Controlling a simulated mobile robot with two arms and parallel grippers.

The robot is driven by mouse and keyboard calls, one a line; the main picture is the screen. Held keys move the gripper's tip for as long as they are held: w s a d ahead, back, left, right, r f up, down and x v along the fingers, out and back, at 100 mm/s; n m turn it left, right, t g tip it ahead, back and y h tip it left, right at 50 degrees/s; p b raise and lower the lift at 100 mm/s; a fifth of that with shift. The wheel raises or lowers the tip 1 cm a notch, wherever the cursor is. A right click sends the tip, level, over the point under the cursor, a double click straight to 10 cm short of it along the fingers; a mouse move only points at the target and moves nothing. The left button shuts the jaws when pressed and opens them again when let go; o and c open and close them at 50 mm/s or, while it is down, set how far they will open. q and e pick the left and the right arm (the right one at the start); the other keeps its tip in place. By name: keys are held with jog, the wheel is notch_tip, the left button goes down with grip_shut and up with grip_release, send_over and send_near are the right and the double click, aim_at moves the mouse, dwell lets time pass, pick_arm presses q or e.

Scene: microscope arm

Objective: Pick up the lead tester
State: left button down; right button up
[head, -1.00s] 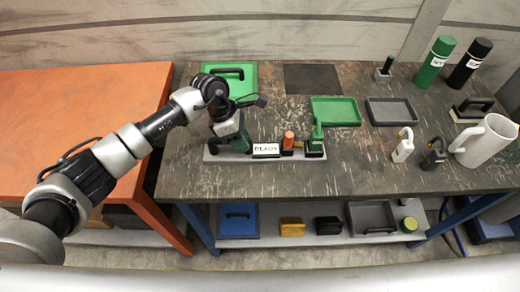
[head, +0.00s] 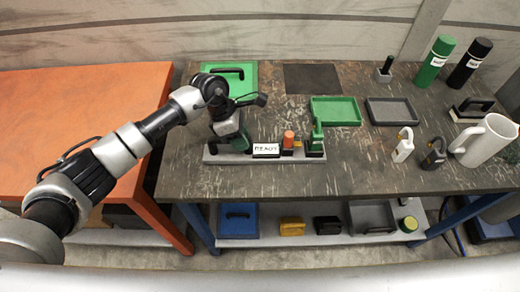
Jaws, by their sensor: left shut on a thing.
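A grey rack (head: 218,158) with a READY sign (head: 265,149) stands near the front of the dark workbench. My left gripper (head: 232,134) reaches down over the rack's left end and is shut on a green handheld tool (head: 240,141), likely the lead tester. The gripper hides part of the tool, and I cannot tell if its lower end is clear of the rack. Right of the sign, the rack holds an orange-topped piece (head: 288,140) and a green upright tool (head: 317,138). My right gripper is not in view.
A green tray (head: 335,111) and a grey tray (head: 391,111) lie behind the rack. A green case (head: 245,80) is at the back left. The bench front is clear.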

pick_arm(q)
jog(key=shift+s+f, duration=0.2)
jog(key=shift+d+r, duration=0.1)
jog(key=shift+r, duration=0.05)
dwell(0.3)
jog(key=shift+w+r+b, duration=0.2)
jog(key=shift+r+b, duration=0.2)
jog(key=shift+r, duration=0.4)
notch_tip(320, 180, up, 3)
jog(key=shift+d+f+b, duration=0.1)
jog(key=shift+f+b, duration=0.05)
jog(key=shift+b, duration=0.3)
jog(key=s+d+r+b, duration=0.3)
jog(key=s+d+r, duration=0.2)
jog(key=d, duration=0.5)
jog(key=shift+d+r, duration=0.15)
jog(key=shift+r, duration=0.8)
jog(key=shift+s, duration=0.1)
